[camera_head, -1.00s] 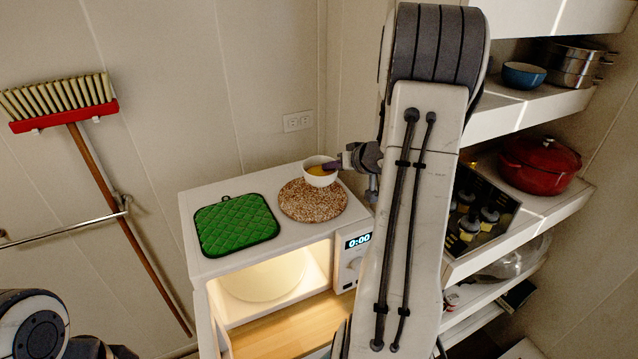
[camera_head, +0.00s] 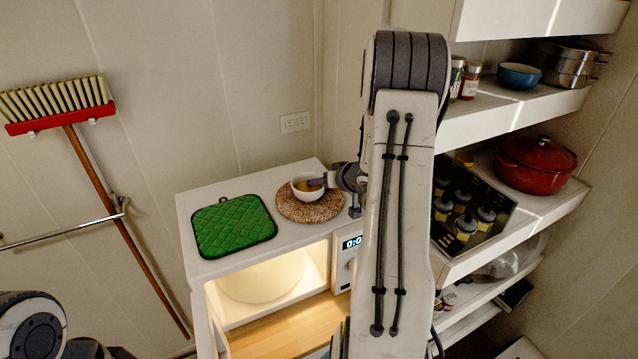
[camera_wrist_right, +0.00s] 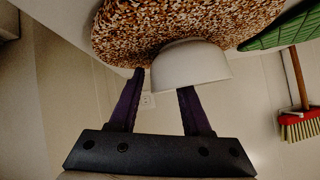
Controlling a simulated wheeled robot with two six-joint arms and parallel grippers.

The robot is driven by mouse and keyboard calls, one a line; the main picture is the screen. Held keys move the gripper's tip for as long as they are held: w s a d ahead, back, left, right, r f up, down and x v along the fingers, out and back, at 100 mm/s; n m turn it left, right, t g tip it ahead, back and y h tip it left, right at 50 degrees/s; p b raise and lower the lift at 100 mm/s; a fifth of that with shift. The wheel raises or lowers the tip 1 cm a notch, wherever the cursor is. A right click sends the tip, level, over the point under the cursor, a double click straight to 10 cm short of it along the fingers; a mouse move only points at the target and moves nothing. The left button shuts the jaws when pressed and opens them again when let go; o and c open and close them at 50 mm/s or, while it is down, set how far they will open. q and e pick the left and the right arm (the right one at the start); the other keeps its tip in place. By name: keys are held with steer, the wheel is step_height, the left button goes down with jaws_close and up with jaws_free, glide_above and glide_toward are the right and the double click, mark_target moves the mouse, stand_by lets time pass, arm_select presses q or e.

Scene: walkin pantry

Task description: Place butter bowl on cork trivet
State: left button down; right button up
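The white butter bowl (camera_head: 303,193), with yellow butter inside, is upright over the rear-middle part of the round speckled cork trivet (camera_head: 309,213) on the microwave top. In the right wrist view, which is upside down, the bowl (camera_wrist_right: 190,66) appears to rest on the trivet (camera_wrist_right: 150,25). My right gripper (camera_head: 320,182) is at the bowl's right side. Its purple fingers (camera_wrist_right: 161,82) are spread well apart, one beside the bowl and one partly hidden behind its rim. My left gripper (camera_head: 90,349) shows only partly at the lower left edge, so its fingers are hidden.
A green quilted pot holder (camera_head: 233,226) lies left of the trivet. The microwave (camera_head: 190,255) is open and lit below. Shelves at the right hold a red pot (camera_head: 535,165) and a blue bowl (camera_head: 519,76).

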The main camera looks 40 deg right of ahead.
steer(key=shift+s+r, duration=0.35)
steer(key=shift+s, duration=0.1)
steer(key=v, duration=1.1)
steer(key=w+a+r+n+g+h, duration=0.1)
steer(key=w+a+n, duration=0.15)
steer(key=a, duration=0.65)
steer(key=w+a+n+g, duration=0.2)
steer(key=w+a, duration=0.1)
steer(key=a, duration=0.7)
steer(key=s+a+f+n+g+y, duration=0.2)
steer(key=s+a+n+g, duration=0.5)
steer(key=s+a, duration=1.5)
steer(key=s+g, duration=0.1)
steer(key=s, duration=0.1)
steer(key=shift+s+y, duration=0.3)
